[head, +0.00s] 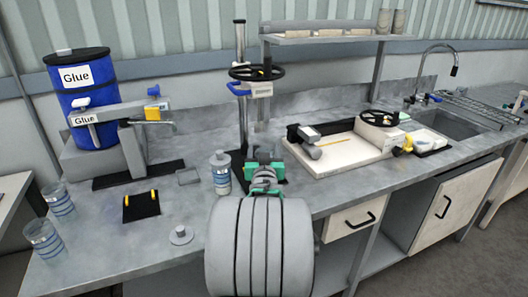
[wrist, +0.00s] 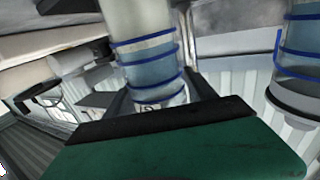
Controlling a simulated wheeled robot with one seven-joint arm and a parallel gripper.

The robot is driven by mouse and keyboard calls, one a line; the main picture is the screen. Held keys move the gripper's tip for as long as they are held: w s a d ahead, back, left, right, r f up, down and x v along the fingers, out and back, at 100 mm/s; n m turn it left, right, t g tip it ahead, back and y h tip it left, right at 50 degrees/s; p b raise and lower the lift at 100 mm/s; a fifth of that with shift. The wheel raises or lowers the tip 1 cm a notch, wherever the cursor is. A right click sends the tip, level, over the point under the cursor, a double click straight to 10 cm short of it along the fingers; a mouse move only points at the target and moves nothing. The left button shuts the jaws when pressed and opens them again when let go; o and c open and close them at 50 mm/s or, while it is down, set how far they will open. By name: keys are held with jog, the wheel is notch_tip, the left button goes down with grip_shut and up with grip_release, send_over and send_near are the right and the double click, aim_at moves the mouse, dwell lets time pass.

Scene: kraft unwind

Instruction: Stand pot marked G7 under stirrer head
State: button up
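My gripper (head: 263,168) has green fingers and is low in front of the stirrer stand's column. Its green finger with a dark pad fills the bottom of the wrist view. Just beyond it is a clear pot with blue bands (wrist: 150,60) and a partly legible mark that looks like G; the digit is unreadable. Whether the fingers grip this pot is unclear. The stirrer head (head: 261,90) hangs on the column below a black handwheel, above my gripper. A lidded blue-banded pot (head: 221,178) stands just left of my gripper; its mark is unreadable.
Two more blue-banded pots (head: 57,200) (head: 44,238) stand at the bench's left end. A loose lid (head: 181,236) lies near the front edge. A blue glue drum (head: 85,100) stands back left. A white board (head: 335,155) with a handwheel device is right of my gripper.

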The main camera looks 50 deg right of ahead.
jog(key=shift+o, duration=0.5)
jog(key=shift+r, duration=0.15)
jog(key=shift+s+a, duration=0.15)
jog(key=v, duration=1.1)
jog(key=shift+s+a, duration=0.15)
jog(key=shift+a, duration=0.1)
